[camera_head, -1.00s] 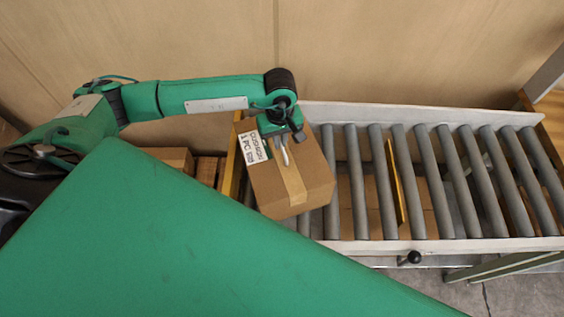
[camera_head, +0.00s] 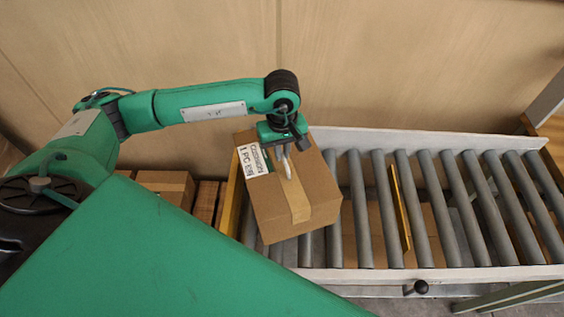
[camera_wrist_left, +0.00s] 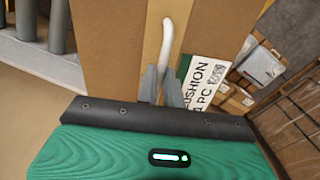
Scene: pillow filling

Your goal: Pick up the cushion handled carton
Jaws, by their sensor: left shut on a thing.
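The cushion carton (camera_head: 318,188) is a brown box with a tape strip and a white label reading "CUSHION 1 PC" (camera_head: 252,160). It sits tilted at the left end of the roller conveyor; I cannot tell whether it touches the rollers. A white handle stands on its top, and shows in the left wrist view (camera_wrist_left: 165,42). My left gripper (camera_head: 284,150) is over the carton top, its grey fingers (camera_wrist_left: 161,88) shut on the handle. My right gripper is not in view.
The roller conveyor (camera_head: 440,271) has pale side rails and a yellow divider (camera_head: 400,210) between rollers. Brown cartons (camera_head: 165,184) lie left of it. A wooden wall (camera_head: 400,60) stands behind.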

